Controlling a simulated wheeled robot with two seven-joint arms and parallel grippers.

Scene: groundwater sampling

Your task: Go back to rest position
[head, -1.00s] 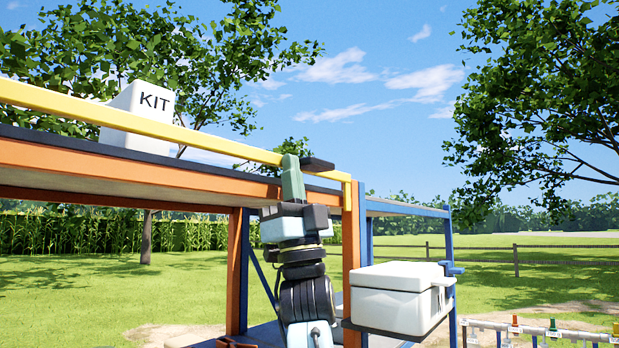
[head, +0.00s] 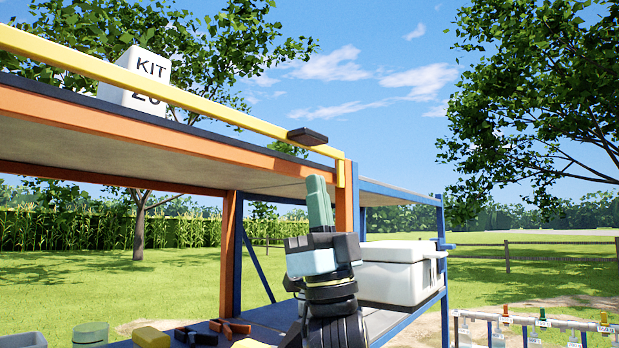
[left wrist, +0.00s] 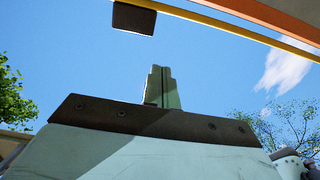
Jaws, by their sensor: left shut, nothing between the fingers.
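My left gripper (head: 318,200) points upward in the head view, in front of the rack's orange corner post. Its green fingers are together with nothing between them. The tip is below the yellow rail (head: 180,95) and the dark block (head: 307,137) on that rail, apart from both. In the left wrist view the shut fingers (left wrist: 162,88) stand against the sky, with the dark block (left wrist: 134,18) above and to the left. My right gripper is in neither view.
A white KIT box (head: 148,80) stands on the upper shelf. A white cooler (head: 398,272) is close behind my left arm, at right. A rail with tags (head: 545,320) is at lower right.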

